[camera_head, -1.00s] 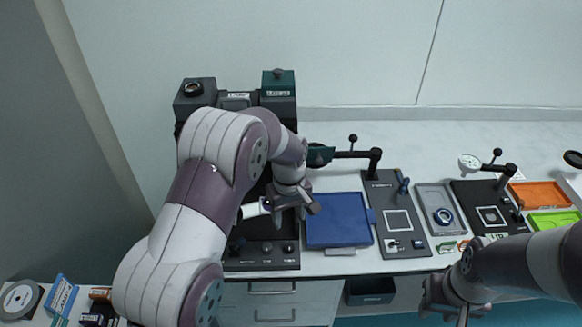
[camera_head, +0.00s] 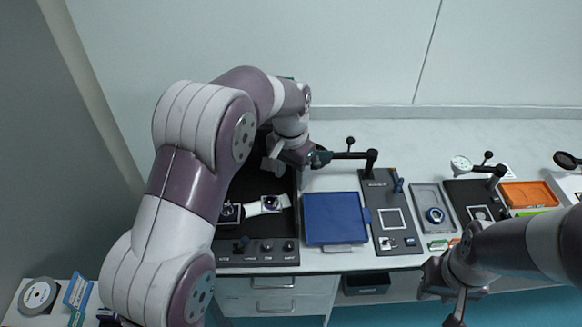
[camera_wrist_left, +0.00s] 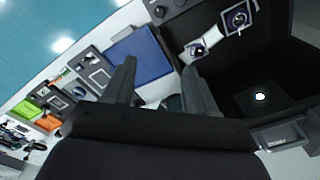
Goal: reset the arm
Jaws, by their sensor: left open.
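My left arm reaches in from the left, and my left gripper (camera_head: 284,163) hangs over the back of the black instrument (camera_head: 252,183) in the head view. In the left wrist view its two fingers (camera_wrist_left: 155,90) are spread apart with nothing between them. My right gripper (camera_head: 442,290) is low at the right, in front of the table edge. Its fingers are too small and dark there to judge.
A blue tray (camera_head: 334,218) lies right of the instrument. Farther right are a dark panel (camera_head: 382,238), a grey tray (camera_head: 427,198) and an orange tray (camera_head: 528,194). Posts with side arms (camera_head: 371,163) rise behind. Small mounted parts (camera_head: 270,203) sit on the instrument.

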